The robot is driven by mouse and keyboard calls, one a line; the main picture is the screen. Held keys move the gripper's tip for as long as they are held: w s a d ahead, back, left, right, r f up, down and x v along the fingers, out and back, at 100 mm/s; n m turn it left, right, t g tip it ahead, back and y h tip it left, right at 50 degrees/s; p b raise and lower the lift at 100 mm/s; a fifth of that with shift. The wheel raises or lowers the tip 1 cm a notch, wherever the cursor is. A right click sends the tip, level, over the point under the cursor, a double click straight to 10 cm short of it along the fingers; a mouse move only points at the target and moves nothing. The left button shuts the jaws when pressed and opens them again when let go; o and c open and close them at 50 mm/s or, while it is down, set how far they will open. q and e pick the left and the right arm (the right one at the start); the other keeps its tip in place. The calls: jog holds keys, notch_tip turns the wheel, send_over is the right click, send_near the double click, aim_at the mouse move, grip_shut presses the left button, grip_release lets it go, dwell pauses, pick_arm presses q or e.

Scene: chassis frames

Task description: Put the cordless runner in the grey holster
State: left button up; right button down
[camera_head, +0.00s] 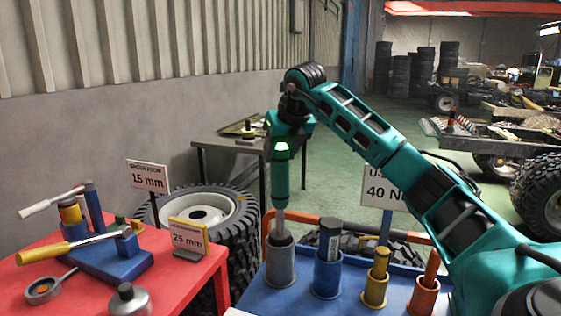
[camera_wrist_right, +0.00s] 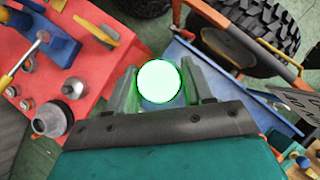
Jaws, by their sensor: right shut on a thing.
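The cordless runner (camera_head: 281,182) is a teal upright body with a green-lit top and a narrower grey nose pointing down. My right gripper (camera_head: 282,143) is shut on its top end. In the right wrist view the runner's bright round top (camera_wrist_right: 159,81) with a green rim sits between the fingers of my right gripper (camera_wrist_right: 164,88). The grey holster (camera_head: 280,267) stands on the blue table at its left side. The nose reaches its mouth; how deep it sits is hidden. My left gripper is not in view.
To the right stand a blue holster (camera_head: 327,276) holding a dark tool, a yellow holster (camera_head: 375,291) and an orange holster (camera_head: 423,297). A sign (camera_head: 385,190) rises behind them. A red table (camera_head: 190,285) with tools is on the left. Tyres (camera_head: 222,216) lie behind.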

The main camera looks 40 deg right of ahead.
jog(key=shift+f, duration=0.95)
jog(key=c, duration=0.9)
grip_release()
jog(key=shift+f, duration=0.2)
jog(key=o, duration=0.5)
jog(key=shift+c, duration=0.2)
jog(key=shift+r, duration=0.15)
jog(key=v, duration=1.2)
jog(key=shift+p, duration=0.3)
